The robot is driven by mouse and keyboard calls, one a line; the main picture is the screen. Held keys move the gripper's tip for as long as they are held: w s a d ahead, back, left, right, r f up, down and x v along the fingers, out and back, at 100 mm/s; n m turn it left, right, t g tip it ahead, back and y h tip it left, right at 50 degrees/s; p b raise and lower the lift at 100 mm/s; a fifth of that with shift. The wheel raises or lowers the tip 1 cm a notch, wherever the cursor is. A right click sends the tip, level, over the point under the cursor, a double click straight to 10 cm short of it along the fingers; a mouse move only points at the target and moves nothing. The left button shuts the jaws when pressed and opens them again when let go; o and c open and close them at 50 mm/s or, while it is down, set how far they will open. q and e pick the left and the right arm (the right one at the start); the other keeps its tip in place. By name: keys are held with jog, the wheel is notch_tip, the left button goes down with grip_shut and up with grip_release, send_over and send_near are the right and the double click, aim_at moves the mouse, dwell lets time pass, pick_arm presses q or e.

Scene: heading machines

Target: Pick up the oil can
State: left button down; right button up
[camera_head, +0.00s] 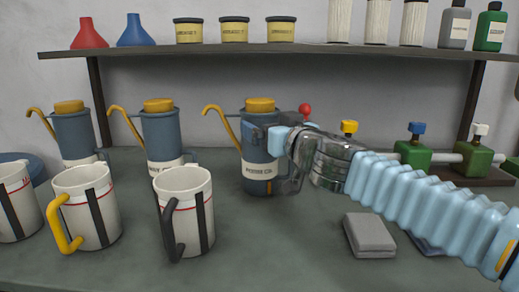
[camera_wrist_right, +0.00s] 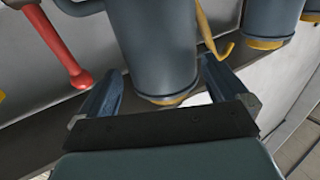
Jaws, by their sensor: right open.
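Three blue-grey oil cans with yellow lids, thin yellow spouts and white labels stand upright in a row on the bench. The rightmost oil can (camera_head: 258,178) has my right gripper (camera_head: 268,140) at its upper right side. In the right wrist view, which looks upside down, the can (camera_wrist_right: 152,38) stands between the two open fingers of my right gripper (camera_wrist_right: 162,70). A gap shows beside the can; finger contact cannot be told. The other oil cans are the middle one (camera_head: 162,138) and the left one (camera_head: 76,135). My left gripper is not in view.
Several white mugs, including one with a black handle (camera_head: 187,215), stand at the front left. A grey block (camera_head: 369,235) lies at the front right. Valves with green bodies (camera_head: 414,155) stand behind my right arm. A shelf (camera_head: 290,49) with bottles and tins runs above.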

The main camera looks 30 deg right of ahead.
jog(key=w+b, duration=0.1)
jog(key=w, duration=0.3)
jog(key=shift+w+f, duration=0.1)
jog(key=shift+f, duration=0.1)
jog(key=shift+w+d+r, duration=0.1)
jog(key=shift+w, duration=0.25)
jog(key=shift+c, duration=0.2)
jog(key=c, duration=1.4)
jog(key=shift+r, duration=0.1)
jog(key=shift+c, duration=0.8)
jog(key=shift+r, duration=0.1)
